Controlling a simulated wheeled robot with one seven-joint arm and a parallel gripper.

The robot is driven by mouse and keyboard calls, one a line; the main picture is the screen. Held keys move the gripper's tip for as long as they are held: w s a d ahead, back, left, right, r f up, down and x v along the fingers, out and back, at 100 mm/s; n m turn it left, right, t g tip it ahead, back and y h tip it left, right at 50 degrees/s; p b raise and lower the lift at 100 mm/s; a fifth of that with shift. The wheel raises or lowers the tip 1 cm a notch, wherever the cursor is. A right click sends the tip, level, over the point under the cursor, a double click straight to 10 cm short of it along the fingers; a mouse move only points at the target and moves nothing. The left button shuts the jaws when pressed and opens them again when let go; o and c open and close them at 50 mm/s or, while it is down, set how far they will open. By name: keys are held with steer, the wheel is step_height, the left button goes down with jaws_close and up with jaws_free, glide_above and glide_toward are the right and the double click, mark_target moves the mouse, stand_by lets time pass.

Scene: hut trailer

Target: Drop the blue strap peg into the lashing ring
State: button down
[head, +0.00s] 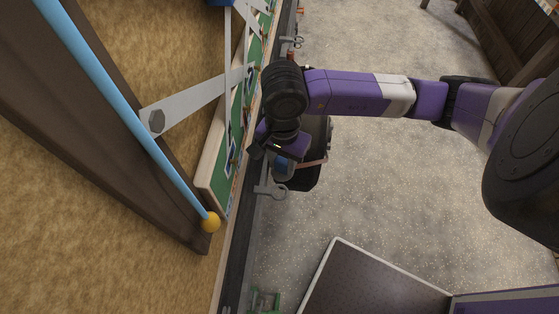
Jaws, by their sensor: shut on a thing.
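My gripper (277,150) is in the middle of the head view, beside the dark rail at the edge of the straw-coloured bed. It is shut on the blue strap peg (283,165), of which only a small blue and grey part shows just below the jaws. My wrist hides the rest of it. A metal lashing ring (271,192) with a bracket stands out from the rail, a little below the gripper in the picture. The peg appears close to this ring but apart from it; their heights are hard to tell from above.
A second metal ring fitting (291,42) is higher up the rail. A green-and-cream board (208,186) lies along the rail's left side, with a blue rod (105,85) ending in a yellow ball (210,222) nearby. A black container (304,177) is under my wrist. Speckled floor is open at right.

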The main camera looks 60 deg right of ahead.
mark_target(279, 172)
steer(key=shift+w+a+f, duration=0.15)
steer(key=shift+a, duration=0.3)
steer(key=shift+f+b, duration=3.45)
steer(key=shift+f, duration=2.15)
steer(key=c, duration=0.9)
jaws_free()
step_height(279, 172, up, 8)
steer(key=shift+f, duration=0.1)
